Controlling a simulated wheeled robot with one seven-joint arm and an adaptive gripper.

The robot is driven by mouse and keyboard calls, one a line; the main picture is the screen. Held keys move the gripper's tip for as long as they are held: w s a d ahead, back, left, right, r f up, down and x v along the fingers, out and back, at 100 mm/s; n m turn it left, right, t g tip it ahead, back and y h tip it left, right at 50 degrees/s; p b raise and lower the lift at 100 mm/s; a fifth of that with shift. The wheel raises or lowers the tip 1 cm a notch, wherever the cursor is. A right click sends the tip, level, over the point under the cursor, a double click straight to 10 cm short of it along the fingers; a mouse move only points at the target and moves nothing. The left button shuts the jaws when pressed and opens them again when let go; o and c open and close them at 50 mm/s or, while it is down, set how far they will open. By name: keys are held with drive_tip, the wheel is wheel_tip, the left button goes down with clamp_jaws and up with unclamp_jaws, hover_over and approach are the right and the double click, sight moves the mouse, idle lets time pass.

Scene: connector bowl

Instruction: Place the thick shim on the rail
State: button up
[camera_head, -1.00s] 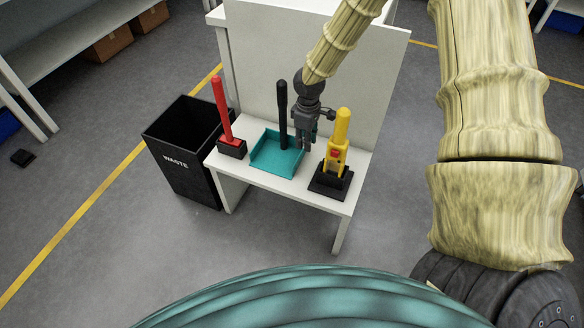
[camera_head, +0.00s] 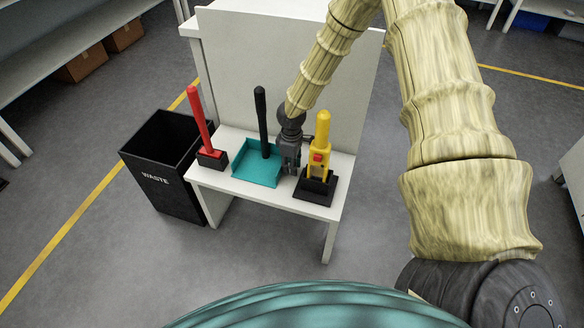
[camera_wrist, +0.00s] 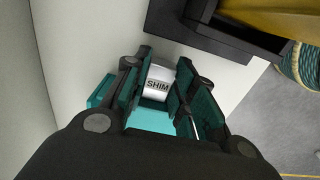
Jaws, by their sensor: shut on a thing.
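A light block lettered SHIM (camera_wrist: 158,80) shows between the dark and teal fingers of my gripper (camera_wrist: 162,74) in the wrist view. My gripper is shut on it, and the fingers cover its sides. In the head view my gripper (camera_head: 289,168) is low over the white bench, between the teal tray and the yellow-handled tool. The shim cannot be made out there. I cannot tell whether the shim touches the bench. No part is clearly recognisable as the rail.
The teal tray (camera_head: 243,178) with a black upright handle (camera_head: 262,125) is left of my gripper. A yellow-handled tool (camera_head: 321,145) on a black base stands close right. A red handle (camera_head: 199,120) stands farther left.

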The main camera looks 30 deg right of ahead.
drive_tip(key=shift+f, duration=0.7)
drive_tip(key=o, duration=1)
drive_tip(key=shift+o, duration=0.2)
